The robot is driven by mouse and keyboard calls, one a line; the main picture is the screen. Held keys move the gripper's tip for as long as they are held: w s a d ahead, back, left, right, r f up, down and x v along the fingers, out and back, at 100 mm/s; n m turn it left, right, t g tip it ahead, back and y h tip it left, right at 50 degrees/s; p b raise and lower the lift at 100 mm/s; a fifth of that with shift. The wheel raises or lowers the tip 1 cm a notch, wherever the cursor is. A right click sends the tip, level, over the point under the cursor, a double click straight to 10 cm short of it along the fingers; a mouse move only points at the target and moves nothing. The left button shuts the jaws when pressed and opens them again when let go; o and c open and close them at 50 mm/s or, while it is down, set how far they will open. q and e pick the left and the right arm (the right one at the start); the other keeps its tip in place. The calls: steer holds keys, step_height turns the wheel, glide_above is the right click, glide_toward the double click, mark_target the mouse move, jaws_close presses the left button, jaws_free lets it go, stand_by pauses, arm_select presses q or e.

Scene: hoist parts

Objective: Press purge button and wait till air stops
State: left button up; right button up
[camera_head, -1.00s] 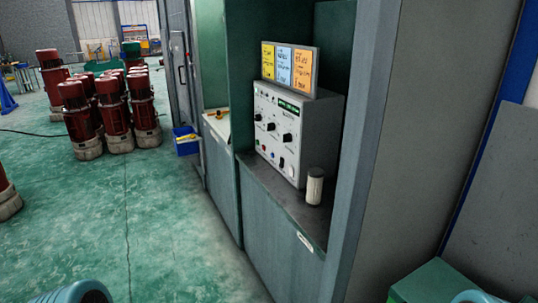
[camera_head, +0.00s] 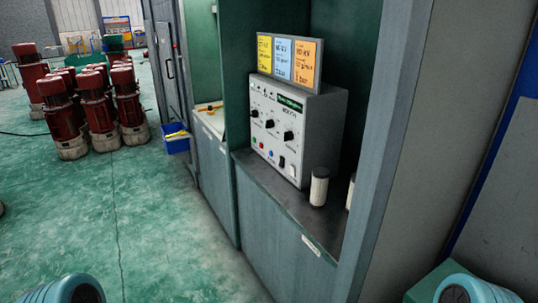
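A grey control box (camera_head: 292,135) stands on the dark shelf (camera_head: 265,172) of a green cabinet. Its front has several black knobs, a dark green display strip (camera_head: 290,102), and a lower row of small controls. In that row are a green button (camera_head: 255,138), a red button (camera_head: 262,145), a blue button (camera_head: 271,153) and a black switch (camera_head: 282,162). Their labels are too small to read, so I cannot tell which is the purge button. Neither gripper is in view. Rounded teal parts of my body show at the bottom corners.
Yellow, blue and orange cards (camera_head: 290,60) stand on top of the box. A pale cylinder (camera_head: 319,187) stands at its right on the shelf. The grey cabinet side panel (camera_head: 395,150) bounds the right. Red motors (camera_head: 98,108) and a blue bin (camera_head: 176,138) are left. Green floor (camera_head: 130,225) is clear.

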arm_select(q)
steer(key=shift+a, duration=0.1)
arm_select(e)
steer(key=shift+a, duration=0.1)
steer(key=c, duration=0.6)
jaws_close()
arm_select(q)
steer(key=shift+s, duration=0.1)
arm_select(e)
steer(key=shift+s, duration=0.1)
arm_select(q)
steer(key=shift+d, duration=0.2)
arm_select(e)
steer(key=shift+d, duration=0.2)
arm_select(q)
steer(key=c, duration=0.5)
